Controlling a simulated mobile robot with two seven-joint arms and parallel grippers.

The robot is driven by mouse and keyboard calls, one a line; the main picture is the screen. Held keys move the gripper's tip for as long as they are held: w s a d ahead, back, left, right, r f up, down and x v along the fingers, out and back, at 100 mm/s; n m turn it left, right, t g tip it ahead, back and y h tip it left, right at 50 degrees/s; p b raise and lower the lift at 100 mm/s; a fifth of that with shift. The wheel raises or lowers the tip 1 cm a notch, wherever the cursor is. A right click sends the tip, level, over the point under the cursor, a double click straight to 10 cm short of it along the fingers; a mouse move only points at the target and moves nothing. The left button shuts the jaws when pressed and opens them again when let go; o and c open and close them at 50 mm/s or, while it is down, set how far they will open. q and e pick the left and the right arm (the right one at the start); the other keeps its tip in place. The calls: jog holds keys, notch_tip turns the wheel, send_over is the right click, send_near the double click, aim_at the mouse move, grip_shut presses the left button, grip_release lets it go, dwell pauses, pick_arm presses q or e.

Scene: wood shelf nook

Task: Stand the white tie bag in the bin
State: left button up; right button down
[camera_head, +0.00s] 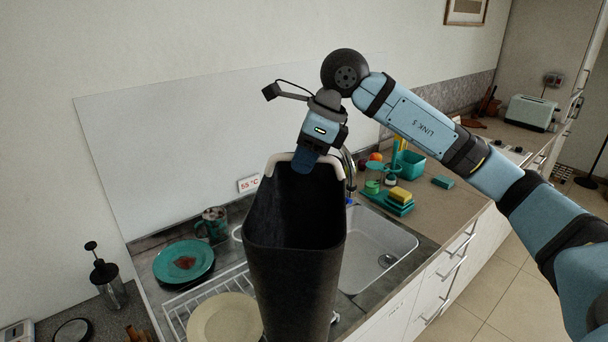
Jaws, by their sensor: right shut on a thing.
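The white tie bag (296,275) is a tall, black, open-topped shape with an off-white tie (333,163) along its far rim. It hangs upright in the middle of the picture, mouth up, in front of the sink and counter. My right gripper (306,163) reaches down to the far rim and is shut on it at the tie. The fingertips are partly hidden against the dark mouth. The bag's lower end is cut off by the bottom edge. No separate bin can be made out. My left gripper is not in view.
Behind the bag are a sink (388,245), a teal plate (184,262), a cream plate (224,322) on a white rack and a mug (212,225). Sponges (400,195) and a teal tub (411,164) stand right of the sink. Tiled floor (500,300) shows at lower right.

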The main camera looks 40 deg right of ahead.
jog(key=shift+f, duration=1.95)
jog(key=shift+f, duration=0.15)
jog(key=c, duration=1.1)
grip_release()
